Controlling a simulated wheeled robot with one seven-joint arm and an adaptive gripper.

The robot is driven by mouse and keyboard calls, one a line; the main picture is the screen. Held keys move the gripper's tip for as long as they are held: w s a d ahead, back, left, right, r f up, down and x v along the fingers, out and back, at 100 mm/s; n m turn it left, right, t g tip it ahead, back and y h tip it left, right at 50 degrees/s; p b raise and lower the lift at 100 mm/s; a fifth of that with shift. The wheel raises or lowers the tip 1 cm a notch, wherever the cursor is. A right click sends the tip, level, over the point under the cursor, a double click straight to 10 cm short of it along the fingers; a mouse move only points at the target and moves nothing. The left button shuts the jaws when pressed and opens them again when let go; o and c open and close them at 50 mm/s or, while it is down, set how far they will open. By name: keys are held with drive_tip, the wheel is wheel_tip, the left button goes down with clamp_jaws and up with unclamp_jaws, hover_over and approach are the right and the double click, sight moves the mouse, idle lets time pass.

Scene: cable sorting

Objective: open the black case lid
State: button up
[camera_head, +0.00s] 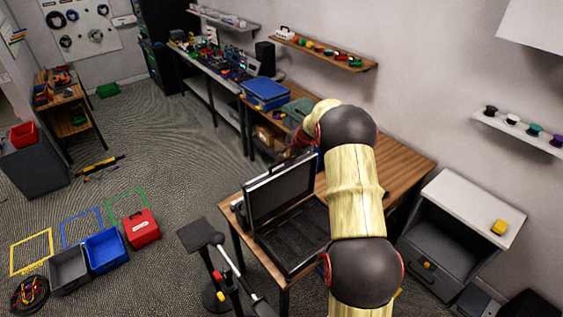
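The black case (292,238) sits on the wooden table in the middle of the view. Its lid (280,188) stands raised, close to upright, and the dark interior of the base shows below it. My arm passes in front of the case's right side and bends over behind the top of the lid. My gripper (294,150) appears small and dark near the lid's upper right edge. Its fingers are too unclear to tell whether they are open or touch the lid.
The wooden table (408,160) runs along the wall. A blue case (266,93) lies farther back. A dark stand (202,236) is left of the table. Grey, blue (105,250) and red (141,229) containers sit on the floor at left. A white-topped cabinet (465,205) stands at right.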

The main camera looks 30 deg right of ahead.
drive_tip(key=v, duration=0.4)
drive_tip(key=shift+s+r, duration=0.1)
drive_tip(key=shift+r, duration=0.05)
idle(0.4)
drive_tip(key=s+a+f+n+b, duration=0.3)
drive_tip(key=s+a+n+b, duration=0.2)
drive_tip(key=s+a+b, duration=0.4)
drive_tip(key=s+a+f+n+b, duration=0.2)
drive_tip(key=s+a+n+b, duration=0.4)
drive_tip(key=s+a+b, duration=0.4)
drive_tip(key=s+a+f+n+g+b, duration=0.1)
drive_tip(key=s+a+f+n+b, duration=0.2)
drive_tip(key=s, duration=2.1)
drive_tip(key=a+n+b, duration=0.3)
drive_tip(key=a+b, duration=0.4)
drive_tip(key=a, duration=0.5)
drive_tip(key=shift+a+f, duration=0.2)
drive_tip(key=shift+f, duration=0.1)
